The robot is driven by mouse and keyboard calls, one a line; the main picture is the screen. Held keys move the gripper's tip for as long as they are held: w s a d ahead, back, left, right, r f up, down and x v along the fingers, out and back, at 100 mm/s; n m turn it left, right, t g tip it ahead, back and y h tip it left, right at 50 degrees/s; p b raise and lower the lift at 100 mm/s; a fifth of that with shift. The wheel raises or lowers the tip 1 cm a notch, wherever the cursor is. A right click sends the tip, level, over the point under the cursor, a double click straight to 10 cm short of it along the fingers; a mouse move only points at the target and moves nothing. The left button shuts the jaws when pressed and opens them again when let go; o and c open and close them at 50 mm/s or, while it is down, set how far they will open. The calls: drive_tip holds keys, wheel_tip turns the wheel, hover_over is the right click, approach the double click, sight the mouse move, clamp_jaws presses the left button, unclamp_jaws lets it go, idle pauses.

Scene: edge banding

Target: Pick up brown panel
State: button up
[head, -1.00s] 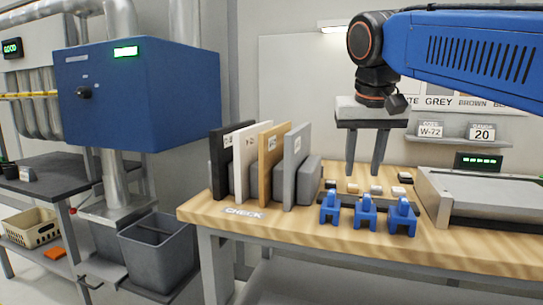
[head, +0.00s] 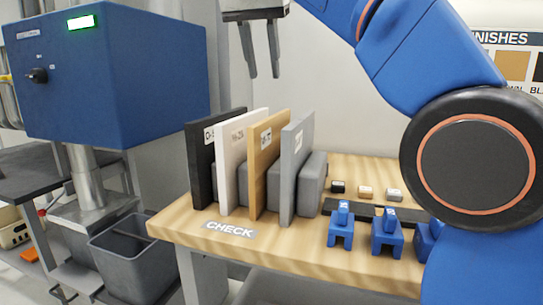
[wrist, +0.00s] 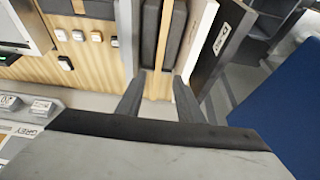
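The brown panel (head: 265,165) stands upright on the wooden table, between a white panel (head: 234,165) and a grey panel (head: 295,165). A black panel (head: 202,165) stands at the left end of the row. My gripper (head: 263,77) is open and empty, fingers pointing down, above the row in the head view. In the wrist view, my gripper (wrist: 159,75) has its two fingers apart near the panels. The brown panel appears there as a narrow tan strip (wrist: 150,30), with its lower part hidden.
Grey blocks (head: 313,178) stand between and behind the panels. Blue clamp-like pieces (head: 341,230) and small sample blocks (head: 365,191) lie to the right. A CHECK label (head: 230,229) marks the front edge. A blue machine (head: 105,80) and a grey bin (head: 135,255) are at left.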

sight(272, 117)
drive_tip(key=x, duration=1.6)
drive_tip(key=shift+w+d+f, duration=0.15)
drive_tip(key=shift+f, duration=0.25)
clamp_jaws()
idle(0.9)
